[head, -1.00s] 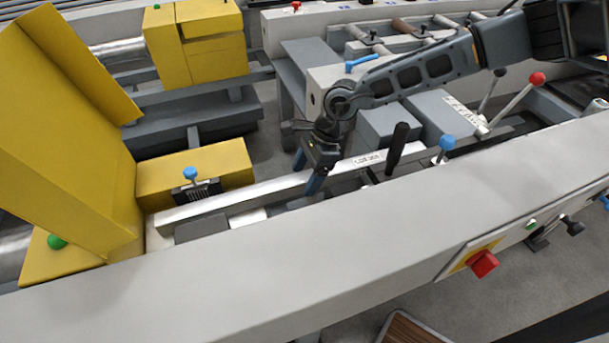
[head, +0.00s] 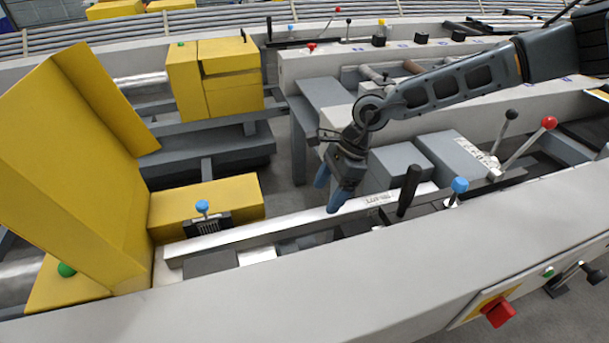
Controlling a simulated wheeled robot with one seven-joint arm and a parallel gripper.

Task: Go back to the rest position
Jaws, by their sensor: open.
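My gripper (head: 328,192) hangs from my arm, which reaches in from the upper right. Its two blue-tipped fingers are apart, with nothing visible between them. The fingers point down just behind the long metal rail (head: 290,227) of the runout table, left of the black handle (head: 409,190). I cannot tell whether the fingertips touch the rail. The rail's middle is partly behind the fingers.
A blue-knobbed lever (head: 459,186) stands right of the black handle. Red-knobbed (head: 548,123) and black-knobbed levers rise further right. A yellow guard (head: 75,165) stands at left. The grey front beam (head: 330,290) and a red switch (head: 499,312) are nearest.

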